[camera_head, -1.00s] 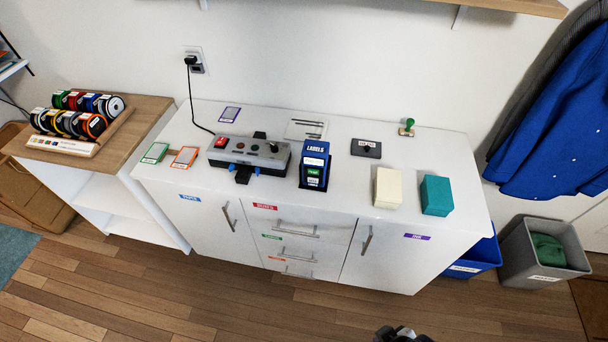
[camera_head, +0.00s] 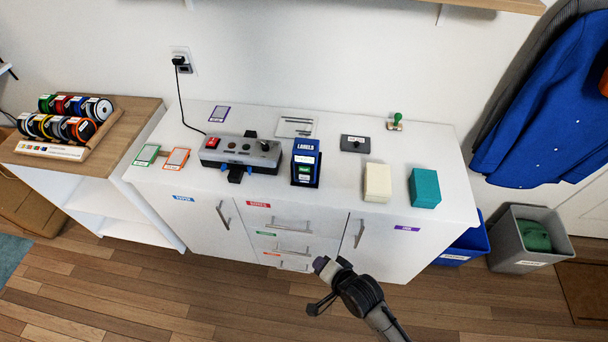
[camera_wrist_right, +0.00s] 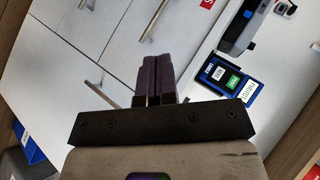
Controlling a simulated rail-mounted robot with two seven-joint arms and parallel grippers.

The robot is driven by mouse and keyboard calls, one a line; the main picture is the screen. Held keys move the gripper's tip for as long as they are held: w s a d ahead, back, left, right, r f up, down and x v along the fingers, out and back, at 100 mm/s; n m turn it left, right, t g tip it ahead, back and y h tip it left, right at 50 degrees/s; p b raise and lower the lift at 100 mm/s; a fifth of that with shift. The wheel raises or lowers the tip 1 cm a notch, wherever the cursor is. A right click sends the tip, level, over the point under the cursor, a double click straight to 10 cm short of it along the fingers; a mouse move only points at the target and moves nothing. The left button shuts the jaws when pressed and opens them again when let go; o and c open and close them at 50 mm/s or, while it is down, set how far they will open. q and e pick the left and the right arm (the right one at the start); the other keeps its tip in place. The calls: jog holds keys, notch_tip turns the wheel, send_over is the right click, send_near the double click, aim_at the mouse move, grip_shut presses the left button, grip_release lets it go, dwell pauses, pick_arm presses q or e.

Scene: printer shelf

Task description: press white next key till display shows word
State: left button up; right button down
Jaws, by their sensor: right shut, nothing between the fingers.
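The blue label machine (camera_head: 305,147) stands on the white cabinet top, a little right of its middle. Its face has a white display (camera_head: 304,159), a green key (camera_head: 303,169) and a white key (camera_head: 303,178) lowest. In the right wrist view the display (camera_wrist_right: 247,90), green key (camera_wrist_right: 233,80) and white key (camera_wrist_right: 219,72) show right of my fingers; the display's word is too small to read surely. My right gripper (camera_head: 321,264) is shut and empty, in front of the cabinet's drawers, below and apart from the machine. My left gripper is out of view.
A grey device (camera_head: 225,154) with a red switch stands left of the machine. Cream (camera_head: 377,182) and teal (camera_head: 424,187) blocks and a dark stamp-like pad (camera_head: 354,143) are to its right. Drawer handles (camera_head: 292,250) stick out near my right gripper.

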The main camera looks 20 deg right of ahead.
aim_at(304, 177)
jog(key=w+r+m+t, duration=0.2)
jog(key=w+m+t, duration=0.1)
jog(key=w+m, duration=0.3)
jog(key=w+r+m+t+y+p, duration=0.1)
jog(key=w+r+m+t, duration=0.2)
jog(key=w+m, duration=0.3)
jog(key=shift+w+a+r, duration=0.3)
jog(key=shift+w+a, duration=0.15)
jog(key=shift+w, duration=0.75)
jog(key=w+d+b, duration=0.1)
jog(key=w, duration=0.1)
jog(key=w+d+b, duration=0.1)
jog(key=w+b, duration=0.1)
jog(key=w+d+b, duration=0.1)
jog(key=w, duration=0.1)
jog(key=shift+d+f, duration=0.1)
jog(key=shift+d, duration=0.15)
jog(key=shift+w+d+b, duration=0.5)
jog(key=shift+w, duration=0.25)
